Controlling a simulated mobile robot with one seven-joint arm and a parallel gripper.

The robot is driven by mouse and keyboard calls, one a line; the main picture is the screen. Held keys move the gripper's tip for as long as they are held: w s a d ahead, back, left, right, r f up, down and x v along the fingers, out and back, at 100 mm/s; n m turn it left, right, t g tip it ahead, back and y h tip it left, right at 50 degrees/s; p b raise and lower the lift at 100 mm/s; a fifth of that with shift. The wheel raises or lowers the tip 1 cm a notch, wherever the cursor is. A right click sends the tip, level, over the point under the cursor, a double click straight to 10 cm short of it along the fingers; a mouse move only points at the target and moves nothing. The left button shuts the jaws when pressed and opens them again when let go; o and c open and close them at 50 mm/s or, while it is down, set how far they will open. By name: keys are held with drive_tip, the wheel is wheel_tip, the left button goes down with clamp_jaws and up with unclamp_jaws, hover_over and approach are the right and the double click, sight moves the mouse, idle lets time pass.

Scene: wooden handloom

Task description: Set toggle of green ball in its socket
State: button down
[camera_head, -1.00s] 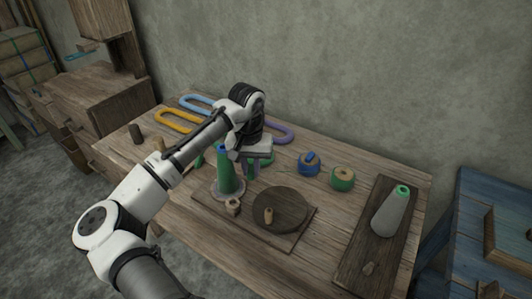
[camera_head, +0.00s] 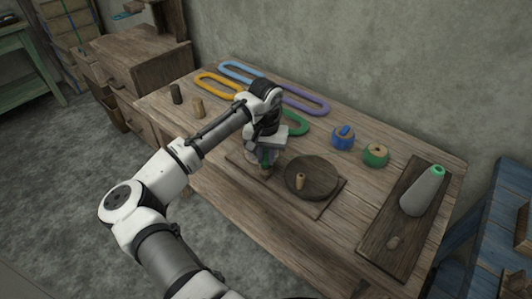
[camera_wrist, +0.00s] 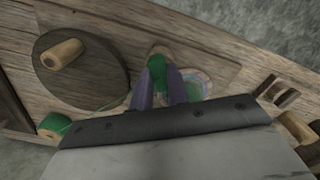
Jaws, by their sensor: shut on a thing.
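The green ball (camera_head: 375,155) sits at the back right of the table, with a tan round spot on top. It shows at the lower left of the wrist view (camera_wrist: 52,125), with a green thread trailing toward my gripper. My gripper (camera_head: 265,158) is low over the board, left of the dark disc. In the wrist view its purple fingers (camera_wrist: 161,84) are shut on a small tan and green piece (camera_wrist: 158,64), apparently the toggle. The fingers and palm hide part of it.
A dark round disc (camera_head: 311,178) with a wooden peg (camera_head: 300,181) lies right of my gripper. A blue ball (camera_head: 343,137) is beside the green ball. A grey cone (camera_head: 423,192) stands on the right board. Coloured loops (camera_head: 304,101) lie behind.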

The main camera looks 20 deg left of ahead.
drive_tip(key=shift+f, duration=0.4)
drive_tip(key=c, duration=1.3)
unclamp_jaws()
drive_tip(key=shift+r, duration=0.1)
wheel_tip(320, 180, up, 14)
drive_tip(key=shift+f+b, duration=0.2)
drive_tip(key=shift+b, duration=0.4)
